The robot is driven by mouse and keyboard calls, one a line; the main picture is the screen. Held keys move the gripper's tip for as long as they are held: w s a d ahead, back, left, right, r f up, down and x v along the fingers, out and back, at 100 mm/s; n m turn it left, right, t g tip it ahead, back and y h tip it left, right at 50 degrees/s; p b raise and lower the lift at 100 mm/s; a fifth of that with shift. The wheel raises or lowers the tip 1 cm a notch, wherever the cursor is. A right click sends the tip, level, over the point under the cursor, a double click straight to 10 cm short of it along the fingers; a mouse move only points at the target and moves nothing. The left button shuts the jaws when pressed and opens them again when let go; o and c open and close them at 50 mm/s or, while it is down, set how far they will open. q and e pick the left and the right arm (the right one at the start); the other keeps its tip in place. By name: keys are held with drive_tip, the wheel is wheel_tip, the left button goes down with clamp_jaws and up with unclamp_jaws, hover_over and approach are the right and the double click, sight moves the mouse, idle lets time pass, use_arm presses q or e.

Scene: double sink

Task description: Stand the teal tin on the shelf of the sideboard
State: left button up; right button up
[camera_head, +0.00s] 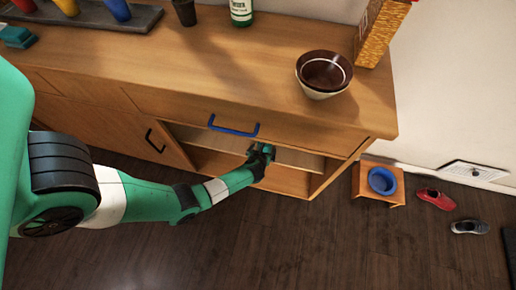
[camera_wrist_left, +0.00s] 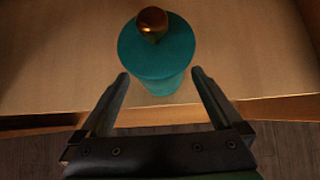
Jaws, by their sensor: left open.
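The teal tin (camera_wrist_left: 157,58) has a copper-coloured knob on its lid. In the left wrist view it stands upright on the shelf (camera_wrist_left: 245,65) of the sideboard (camera_head: 230,75). My left gripper (camera_wrist_left: 160,78) is open, with a fingertip on either side of the tin's near part and visible gaps, so it does not grip the tin. In the head view my left gripper (camera_head: 262,153) reaches into the open front of the sideboard, at the shelf (camera_head: 298,158). There the tin is mostly hidden or too small to tell from the gripper. My right gripper is not in view.
A drawer with a blue handle (camera_head: 233,127) lies just above my left gripper. Stacked bowls (camera_head: 323,73), a green bottle (camera_head: 241,12) and a dark tray (camera_head: 90,18) with coloured cups stand on top. A small stand with a blue bowl (camera_head: 382,181) and shoes are on the floor at right.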

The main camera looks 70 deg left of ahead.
use_arm(q)
drive_tip(key=s+d+r+p, duration=0.3)
drive_tip(key=s+d+p, duration=0.2)
drive_tip(key=s+d, duration=0.3)
drive_tip(key=d, duration=0.4)
drive_tip(key=shift+d, duration=0.25)
